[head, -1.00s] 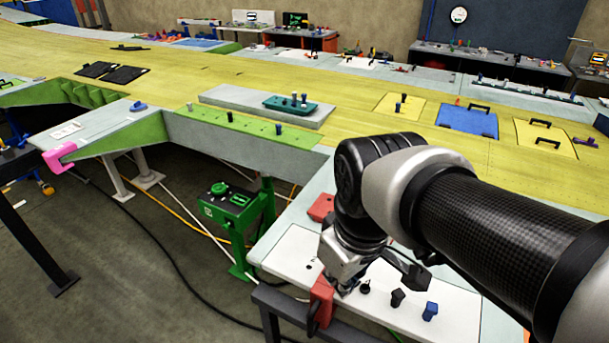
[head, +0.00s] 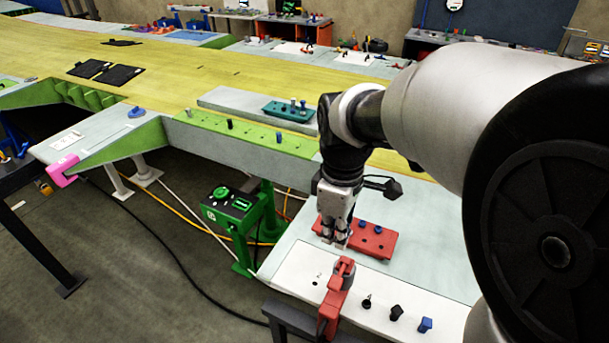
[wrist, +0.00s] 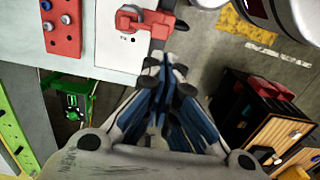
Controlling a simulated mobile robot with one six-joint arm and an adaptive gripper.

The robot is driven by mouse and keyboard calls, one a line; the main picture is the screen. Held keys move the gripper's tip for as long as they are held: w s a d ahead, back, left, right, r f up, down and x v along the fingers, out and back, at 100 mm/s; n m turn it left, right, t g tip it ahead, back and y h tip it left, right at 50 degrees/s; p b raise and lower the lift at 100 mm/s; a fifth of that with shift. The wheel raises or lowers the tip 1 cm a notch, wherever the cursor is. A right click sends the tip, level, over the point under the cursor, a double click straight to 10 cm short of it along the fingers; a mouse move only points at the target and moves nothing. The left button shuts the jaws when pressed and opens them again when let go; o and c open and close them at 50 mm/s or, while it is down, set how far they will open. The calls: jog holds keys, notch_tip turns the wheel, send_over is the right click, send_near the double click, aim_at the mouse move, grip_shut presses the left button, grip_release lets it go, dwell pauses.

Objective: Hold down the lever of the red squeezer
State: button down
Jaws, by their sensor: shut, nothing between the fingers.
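The red squeezer (head: 332,303) sits at the front edge of the white board, its rounded red top (head: 343,271) uppermost. I cannot tell how far its lever is pressed. My gripper (head: 337,239) is shut and empty, pointing down, above and behind the squeezer in the head view, in front of a red block. In the wrist view the squeezer (wrist: 145,22) shows at the top, just beyond the closed fingertips (wrist: 164,66). A gap shows between fingers and squeezer in the head view; contact is not seen.
The red block (head: 372,242) with blue pegs lies behind the white board (head: 375,293). Black and blue pegs (head: 425,325) stand right of the squeezer. A green machine (head: 230,205) stands on the floor to the left. A dark bar runs below the board's front edge.

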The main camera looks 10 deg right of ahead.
aim_at(328, 285)
notch_tip(328, 285, down, 14)
jog(key=shift+f, duration=0.1)
dwell(0.5)
jog(key=f+b, duration=0.2)
jog(key=s+f+b, duration=0.1)
jog(key=shift+a+f+b, duration=0.15)
jog(key=shift+a+b, duration=0.15)
jog(key=shift+a, duration=0.05)
dwell(1.9)
